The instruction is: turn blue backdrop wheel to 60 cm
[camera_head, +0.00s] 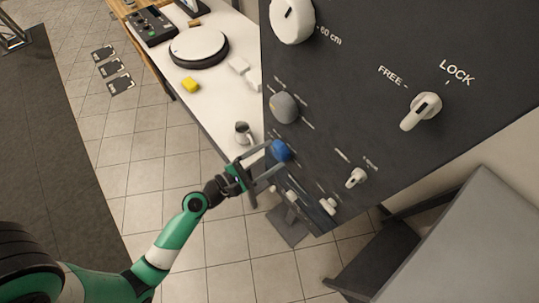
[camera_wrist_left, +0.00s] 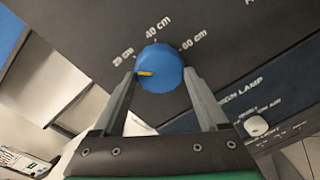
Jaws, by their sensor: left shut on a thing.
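The blue backdrop wheel (camera_head: 281,151) is a round knob on the dark upright panel (camera_head: 350,70). In the left wrist view the blue wheel (camera_wrist_left: 163,66) has a yellow pointer mark facing left, on the side of the 20 cm label. The 40 cm label is above it and the 60 cm label (camera_wrist_left: 193,43) to its upper right. My left gripper (camera_head: 275,157) is shut on the wheel, one finger on each side, as the left wrist view (camera_wrist_left: 160,80) shows. My right gripper is not in view.
The panel also carries a grey knob (camera_head: 284,108), a large white dial (camera_head: 292,18), a FREE/LOCK lever (camera_head: 421,110) and small white knobs (camera_head: 356,178).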

